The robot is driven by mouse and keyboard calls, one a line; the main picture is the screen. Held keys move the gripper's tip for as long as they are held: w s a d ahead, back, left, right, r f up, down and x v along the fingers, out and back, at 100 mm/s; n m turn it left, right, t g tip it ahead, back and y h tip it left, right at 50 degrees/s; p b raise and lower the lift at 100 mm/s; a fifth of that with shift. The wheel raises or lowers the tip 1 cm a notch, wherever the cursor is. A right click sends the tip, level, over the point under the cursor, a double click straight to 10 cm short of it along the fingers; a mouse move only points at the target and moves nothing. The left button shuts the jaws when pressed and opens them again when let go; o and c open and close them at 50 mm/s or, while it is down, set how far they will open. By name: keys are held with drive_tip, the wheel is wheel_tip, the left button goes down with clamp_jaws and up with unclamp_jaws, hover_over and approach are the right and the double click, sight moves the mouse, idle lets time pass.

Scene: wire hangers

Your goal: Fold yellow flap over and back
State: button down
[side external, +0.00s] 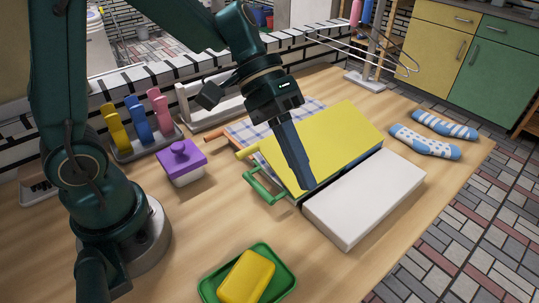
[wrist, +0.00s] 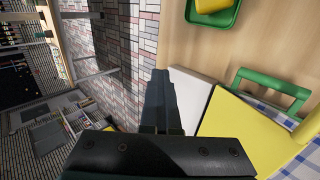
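The yellow flap (side external: 330,143) is a flat panel sloping beside a white slab (side external: 365,197) on the wooden table. A yellow handle (side external: 247,152) and a green handle (side external: 262,186) stick out at its left end. My gripper (side external: 306,186) points down with its fingers together, tips at the flap's near edge by the white slab. I cannot tell whether they touch. In the wrist view, the fingers (wrist: 160,80) hold nothing visible, with the white slab (wrist: 190,92), yellow flap (wrist: 237,138) and green handle (wrist: 272,86) to their right.
A green tray (side external: 284,289) with a yellow block (side external: 246,277) lies in front. A purple lidded box (side external: 181,162) and a rack of colored holders (side external: 145,145) stand left. A checked cloth (side external: 268,127) lies behind the flap. Patterned socks (side external: 425,142) lie right, near the table edge.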

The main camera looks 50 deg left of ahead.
drive_tip(key=d+f+y, duration=0.4)
drive_tip(key=d, duration=0.3)
drive_tip(key=y, duration=0.3)
hover_over(333, 272)
wheel_tip(333, 272, down, 6)
drive_tip(key=shift+a+f, duration=0.1)
drive_tip(key=shift+f+y, duration=0.7)
drive_tip(key=shift+f, duration=0.2)
drive_tip(key=c, duration=0.8)
unclamp_jaws()
drive_tip(key=shift+r, duration=0.1)
wheel_tip(333, 272, up, 7)
